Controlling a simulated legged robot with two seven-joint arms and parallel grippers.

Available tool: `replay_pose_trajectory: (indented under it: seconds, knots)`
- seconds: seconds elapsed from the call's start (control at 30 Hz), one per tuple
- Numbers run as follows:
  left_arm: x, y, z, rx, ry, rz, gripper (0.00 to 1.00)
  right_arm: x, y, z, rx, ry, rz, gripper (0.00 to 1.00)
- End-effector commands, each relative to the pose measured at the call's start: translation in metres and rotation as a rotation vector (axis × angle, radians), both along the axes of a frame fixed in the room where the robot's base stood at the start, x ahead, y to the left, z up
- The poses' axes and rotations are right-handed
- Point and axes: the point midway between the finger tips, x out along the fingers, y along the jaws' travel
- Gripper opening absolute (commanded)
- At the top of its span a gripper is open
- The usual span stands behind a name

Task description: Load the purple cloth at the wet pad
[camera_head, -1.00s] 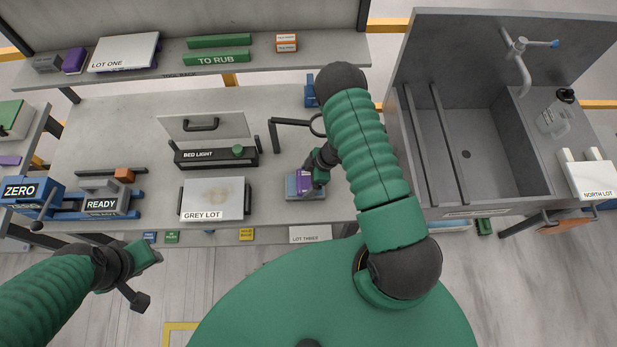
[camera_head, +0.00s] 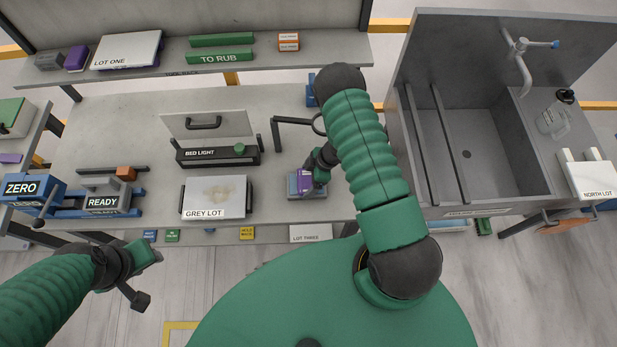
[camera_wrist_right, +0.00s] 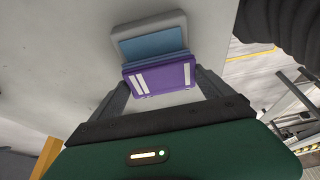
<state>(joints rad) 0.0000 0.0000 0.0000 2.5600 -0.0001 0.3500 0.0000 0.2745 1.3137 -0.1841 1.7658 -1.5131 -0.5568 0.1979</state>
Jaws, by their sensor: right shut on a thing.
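The purple cloth (camera_wrist_right: 160,78) shows in the right wrist view as a flat purple block with white stripes, between the fingers of my right gripper (camera_wrist_right: 163,92). Just beyond it is the wet pad (camera_wrist_right: 152,42), a blue pad in a grey tray; I cannot tell whether cloth and pad touch. In the head view the purple cloth (camera_head: 305,180) is at the pad near the bench's front edge, partly hidden by my right gripper (camera_head: 315,178), which is shut on it. My left gripper (camera_head: 140,276) hangs in front of the bench at lower left, its jaws unclear and with nothing visible in them.
The grey lot slab (camera_head: 233,197) lies left of the pad. The bed light box (camera_head: 215,157) stands behind it. A black bracket (camera_head: 290,121) with a ring rises behind my right gripper. A sink (camera_head: 480,150) is at right. A blue vise-like fixture (camera_head: 70,203) is at left.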

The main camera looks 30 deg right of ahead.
Motion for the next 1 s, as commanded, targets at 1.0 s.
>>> replay_pose_trajectory:
  seconds: [1.0]
  knots:
    - [0.000,0.000,0.061,0.000,0.000,0.000,0.36,0.000,0.000,0.071,0.002,-0.001,0.000,0.58]
